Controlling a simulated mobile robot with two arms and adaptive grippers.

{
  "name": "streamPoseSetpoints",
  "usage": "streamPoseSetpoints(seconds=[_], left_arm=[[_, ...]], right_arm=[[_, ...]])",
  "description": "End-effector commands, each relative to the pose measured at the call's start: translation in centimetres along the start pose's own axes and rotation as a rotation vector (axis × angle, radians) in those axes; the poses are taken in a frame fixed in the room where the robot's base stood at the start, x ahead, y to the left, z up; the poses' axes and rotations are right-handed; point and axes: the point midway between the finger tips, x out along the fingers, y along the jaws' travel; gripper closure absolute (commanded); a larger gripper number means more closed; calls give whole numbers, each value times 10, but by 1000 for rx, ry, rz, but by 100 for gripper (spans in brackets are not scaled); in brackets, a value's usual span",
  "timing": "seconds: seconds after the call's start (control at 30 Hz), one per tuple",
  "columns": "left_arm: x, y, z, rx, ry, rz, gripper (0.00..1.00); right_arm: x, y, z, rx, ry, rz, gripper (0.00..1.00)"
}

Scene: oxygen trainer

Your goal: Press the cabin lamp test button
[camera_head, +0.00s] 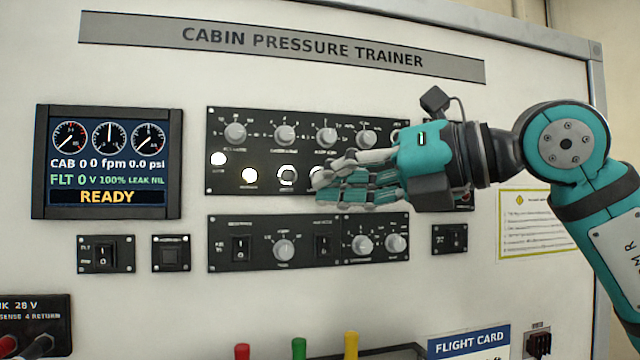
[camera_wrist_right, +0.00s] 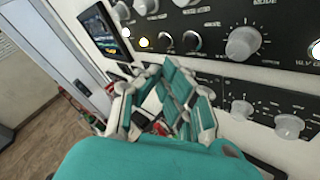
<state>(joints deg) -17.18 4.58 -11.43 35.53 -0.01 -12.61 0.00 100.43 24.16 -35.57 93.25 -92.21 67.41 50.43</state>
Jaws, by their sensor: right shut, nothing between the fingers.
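My right gripper (camera_head: 322,188) comes in from the right in the head view, its fingers shut together and empty. The fingertips are over the lower right part of the upper black panel (camera_head: 213,188). A row on that panel holds a lit white round lamp (camera_head: 218,159), a second lit one (camera_head: 249,175) and a dark round button with a pale ring (camera_head: 287,175), just left of the fingertips. The hand hides what lies farther right. The labels are too small to read, so I cannot tell which is the cabin lamp test button. Contact is not clear. The left gripper is not in view.
Several grey knobs (camera_head: 235,132) stick out above the row. A lower panel (camera_head: 222,262) has switches and knobs. A display (camera_head: 108,162) reading READY is at left, with a square button (camera_head: 170,253) below. Coloured posts (camera_head: 298,348) stand at the bottom.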

Motion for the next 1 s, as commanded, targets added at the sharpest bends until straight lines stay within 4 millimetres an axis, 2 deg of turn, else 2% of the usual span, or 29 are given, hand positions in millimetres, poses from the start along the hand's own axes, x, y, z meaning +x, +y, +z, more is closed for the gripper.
streamPoseSetpoints(seconds=[0.03, 0.3, 1.0], left_arm=[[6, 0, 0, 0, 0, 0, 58], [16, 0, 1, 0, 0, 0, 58], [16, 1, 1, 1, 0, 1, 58]], right_arm=[[-4, 1, -5, -2, -2, 0, 100], [-20, 14, -15, -2, -2, 1, 100], [-21, 15, -15, 0, -1, 0, 100]])
